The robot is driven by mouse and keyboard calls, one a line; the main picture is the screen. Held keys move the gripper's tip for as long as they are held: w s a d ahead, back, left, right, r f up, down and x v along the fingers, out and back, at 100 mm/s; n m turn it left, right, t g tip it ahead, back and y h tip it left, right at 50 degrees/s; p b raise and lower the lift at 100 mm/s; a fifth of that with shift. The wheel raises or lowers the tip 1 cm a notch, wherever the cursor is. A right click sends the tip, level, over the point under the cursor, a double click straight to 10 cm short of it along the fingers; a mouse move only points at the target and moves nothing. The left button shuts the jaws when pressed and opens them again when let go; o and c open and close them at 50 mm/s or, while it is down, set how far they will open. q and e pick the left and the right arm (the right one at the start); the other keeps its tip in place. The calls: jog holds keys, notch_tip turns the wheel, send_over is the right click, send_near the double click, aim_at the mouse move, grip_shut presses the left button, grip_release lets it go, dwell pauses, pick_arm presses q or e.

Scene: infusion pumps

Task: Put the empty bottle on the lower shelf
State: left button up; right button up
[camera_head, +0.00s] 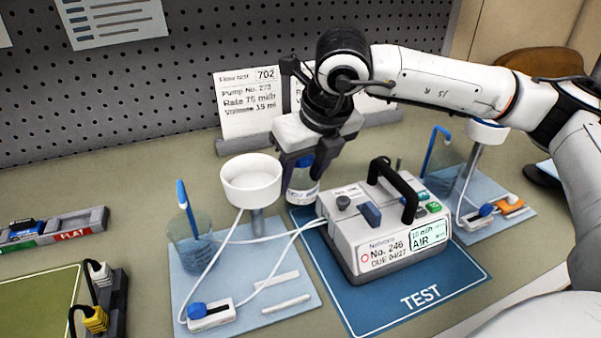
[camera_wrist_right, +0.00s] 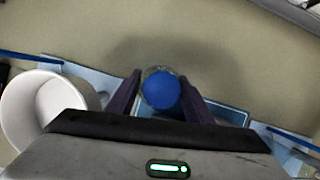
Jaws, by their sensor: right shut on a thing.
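My right gripper (camera_head: 309,166) is shut on a small bottle (camera_head: 303,190) with a white label. In the right wrist view the bottle's round blue cap (camera_wrist_right: 161,91) sits between the two dark fingers. The bottle is behind the pump and to the right of a white round cup; I cannot tell whether it touches the surface below. I cannot tell from these views if the bottle is empty. No lower shelf shows clearly. My left gripper is not in view.
A pump (camera_head: 372,228) with a black handle stands on the blue TEST mat (camera_head: 447,290). A white cup (camera_head: 251,178) on a stand, a beaker (camera_head: 190,240) and tubing sit on a pale tray (camera_head: 255,322). Sign cards (camera_head: 247,107) stand behind. Similar gear is at right.

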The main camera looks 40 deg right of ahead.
jog(key=shift+f+b, duration=0.15)
jog(key=shift+b, duration=0.15)
jog(key=o, duration=1)
